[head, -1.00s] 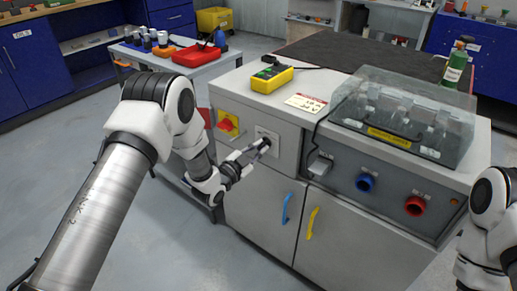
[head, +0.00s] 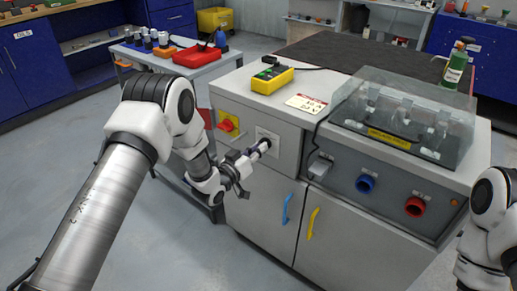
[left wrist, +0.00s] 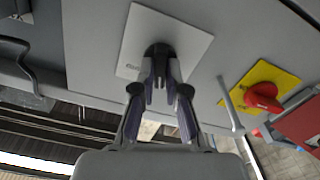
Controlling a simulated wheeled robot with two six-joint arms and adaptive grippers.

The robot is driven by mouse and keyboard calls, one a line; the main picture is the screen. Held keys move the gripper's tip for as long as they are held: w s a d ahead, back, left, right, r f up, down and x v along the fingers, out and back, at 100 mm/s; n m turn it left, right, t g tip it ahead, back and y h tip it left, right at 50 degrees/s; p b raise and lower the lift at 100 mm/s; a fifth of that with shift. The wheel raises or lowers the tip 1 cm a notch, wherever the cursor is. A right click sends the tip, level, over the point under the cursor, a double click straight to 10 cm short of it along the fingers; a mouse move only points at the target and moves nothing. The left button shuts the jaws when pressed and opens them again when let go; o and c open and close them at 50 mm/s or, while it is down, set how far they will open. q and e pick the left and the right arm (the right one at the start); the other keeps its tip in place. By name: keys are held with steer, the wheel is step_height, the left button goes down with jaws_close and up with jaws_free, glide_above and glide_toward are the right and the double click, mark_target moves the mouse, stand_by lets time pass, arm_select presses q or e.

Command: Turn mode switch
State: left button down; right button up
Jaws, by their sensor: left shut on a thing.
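The mode switch is a dark knob (left wrist: 158,50) on a pale square plate (left wrist: 190,45), set in the grey cabinet front. In the head view the plate (head: 267,134) shows beside my left gripper (head: 262,149). My left gripper is shut on the knob, and its fingers (left wrist: 160,75) cover much of it in the left wrist view. The knob's exact setting is hard to read. My right arm shows at the right edge of the head view, but its gripper is out of view.
A red rotary switch on a yellow plate (head: 229,125) is left of the mode switch. A yellow device (head: 265,79) and a sign (head: 306,103) lie on the cabinet top (head: 228,88). A clear cover (head: 405,110) stands right. Blue (head: 287,209) and yellow (head: 312,223) handles are below.

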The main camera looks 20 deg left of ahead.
arm_select(q)
steer(key=n, duration=0.5)
stand_by(0.5)
steer(key=c, duration=1.2)
jaws_free()
steer(key=v, duration=1.2)
